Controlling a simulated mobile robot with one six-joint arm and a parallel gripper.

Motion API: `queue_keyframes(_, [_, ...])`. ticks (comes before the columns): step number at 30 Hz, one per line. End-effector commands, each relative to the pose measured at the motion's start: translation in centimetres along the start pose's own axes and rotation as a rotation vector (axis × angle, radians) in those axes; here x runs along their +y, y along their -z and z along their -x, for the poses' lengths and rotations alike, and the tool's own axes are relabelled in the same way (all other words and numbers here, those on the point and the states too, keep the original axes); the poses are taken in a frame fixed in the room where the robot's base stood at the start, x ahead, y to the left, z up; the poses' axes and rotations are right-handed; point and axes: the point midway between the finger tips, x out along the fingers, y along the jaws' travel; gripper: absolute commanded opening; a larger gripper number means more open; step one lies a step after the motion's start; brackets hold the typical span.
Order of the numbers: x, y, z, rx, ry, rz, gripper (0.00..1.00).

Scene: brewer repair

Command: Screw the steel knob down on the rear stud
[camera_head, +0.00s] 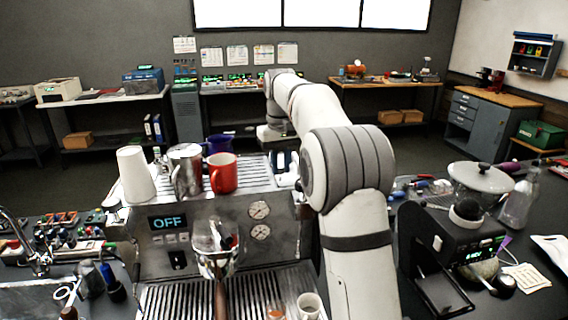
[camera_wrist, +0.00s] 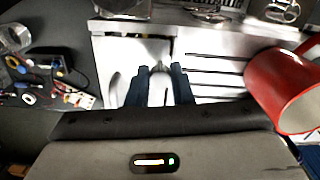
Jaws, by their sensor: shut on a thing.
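The espresso machine (camera_head: 200,262) stands in front of me, with its display reading OFF. My arm reaches over its right side, and my gripper is down at the rear right of its top, mostly hidden by the arm in the head view. In the wrist view my gripper (camera_wrist: 158,90) has its two dark fingers shut on a small steel piece, which looks like the steel knob (camera_wrist: 158,72). The fingers are at the edge of the machine's top, beside the slotted cup tray (camera_wrist: 212,72). The rear stud is hidden, so I cannot tell how the knob sits on it.
A red mug (camera_head: 223,173) stands close to the gripper and also shows in the wrist view (camera_wrist: 285,90). A steel pitcher (camera_head: 186,170), a blue mug (camera_head: 218,144) and white cups (camera_head: 136,174) share the top. A grinder (camera_head: 462,240) stands at right.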

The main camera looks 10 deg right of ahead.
Motion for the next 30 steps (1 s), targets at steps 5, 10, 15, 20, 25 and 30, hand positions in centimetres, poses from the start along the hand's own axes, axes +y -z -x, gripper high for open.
queue_keyframes(5, [0.01,-0.01,0.17,-0.001,0.000,0.085,0.00])
queue_keyframes(10, [0.10,0.03,0.00,0.000,0.000,0.314,0.00])
queue_keyframes(15, [0.16,0.06,0.00,0.000,0.000,0.474,0.00])
queue_keyframes(20, [0.15,0.06,0.01,0.000,0.000,0.505,0.00])
queue_keyframes(25, [0.14,0.07,0.01,0.000,0.000,0.507,0.00])
queue_keyframes(30, [0.19,0.12,0.01,0.000,0.000,0.650,0.00])
